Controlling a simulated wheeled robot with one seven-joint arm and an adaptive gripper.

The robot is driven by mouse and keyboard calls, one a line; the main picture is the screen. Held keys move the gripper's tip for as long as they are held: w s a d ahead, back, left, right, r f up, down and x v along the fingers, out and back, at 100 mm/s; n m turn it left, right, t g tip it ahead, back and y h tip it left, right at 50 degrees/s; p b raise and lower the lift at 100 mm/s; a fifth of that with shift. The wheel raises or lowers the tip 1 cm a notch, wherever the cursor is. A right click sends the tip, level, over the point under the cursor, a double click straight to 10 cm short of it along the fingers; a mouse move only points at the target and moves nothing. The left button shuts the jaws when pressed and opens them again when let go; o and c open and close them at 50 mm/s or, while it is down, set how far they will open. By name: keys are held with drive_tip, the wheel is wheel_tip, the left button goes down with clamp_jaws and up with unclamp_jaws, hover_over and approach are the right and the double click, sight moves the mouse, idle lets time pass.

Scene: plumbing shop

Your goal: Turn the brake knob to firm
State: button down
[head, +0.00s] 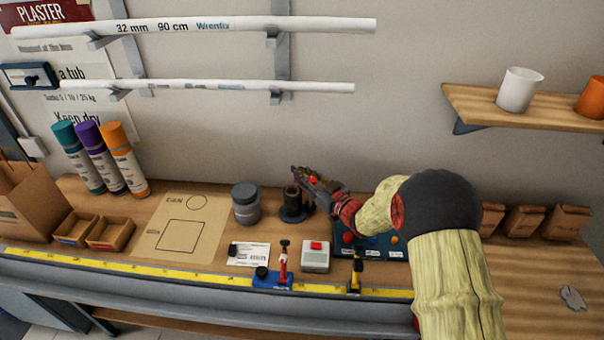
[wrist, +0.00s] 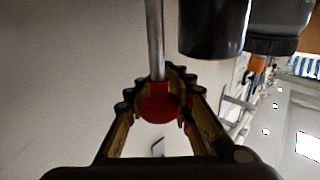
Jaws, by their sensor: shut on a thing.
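My gripper (wrist: 158,108) is shut on a red ball knob (wrist: 158,98) at the end of a thin metal rod (wrist: 154,40). In the head view my gripper (head: 309,179) is beside a dark upright cylinder on a round base (head: 291,203), and a bit of red shows between its fingers. A black cylinder (wrist: 212,28) hangs into the wrist view to the right of the rod. I cannot read any firm marking. A blue panel with coloured knobs (head: 347,246) is partly hidden by my arm.
A grey-lidded jar (head: 245,205) stands left of the dark cylinder. In front are a white box with a red button (head: 316,256), a small blue device with a black knob (head: 271,279) and a yellow tape (head: 150,274) along the bench edge. Paper bags (head: 525,222) stand at right.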

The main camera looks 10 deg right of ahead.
drive_tip(key=shift+n+y, duration=0.3)
drive_tip(key=shift+y, duration=0.1)
drive_tip(key=n+g+y+p, duration=0.1)
drive_tip(key=n+g+y, duration=0.1)
drive_tip(key=s+a+n+g+y, duration=0.1)
drive_tip(key=n+g+y, duration=0.1)
drive_tip(key=n+g+y+p, duration=0.1)
drive_tip(key=n+g+y, duration=0.1)
drive_tip(key=g, duration=0.1)
drive_tip(key=shift+s+a+y+p, duration=0.3)
drive_tip(key=shift+s+a+y, duration=0.05)
drive_tip(key=shift+y, duration=0.05)
drive_tip(key=shift+s+a+n+g+y+p, duration=0.15)
drive_tip(key=shift+s+n+g+y, duration=0.2)
drive_tip(key=shift+n+g, duration=0.85)
drive_tip(key=shift+s+a+n+g+y+p, duration=0.1)
drive_tip(key=shift+s+n+g+y, duration=0.4)
drive_tip(key=shift+g, duration=1.1)
drive_tip(key=shift+s+a+n+g+y+p, duration=0.15)
drive_tip(key=shift+n+g+y, duration=0.1)
drive_tip(key=shift+n+g, duration=1)
drive_tip(key=shift+d+g, duration=0.1)
drive_tip(key=shift+g, duration=0.15)
drive_tip(key=c, duration=1.6)
unclamp_jaws()
drive_tip(key=shift+o, duration=0.2)
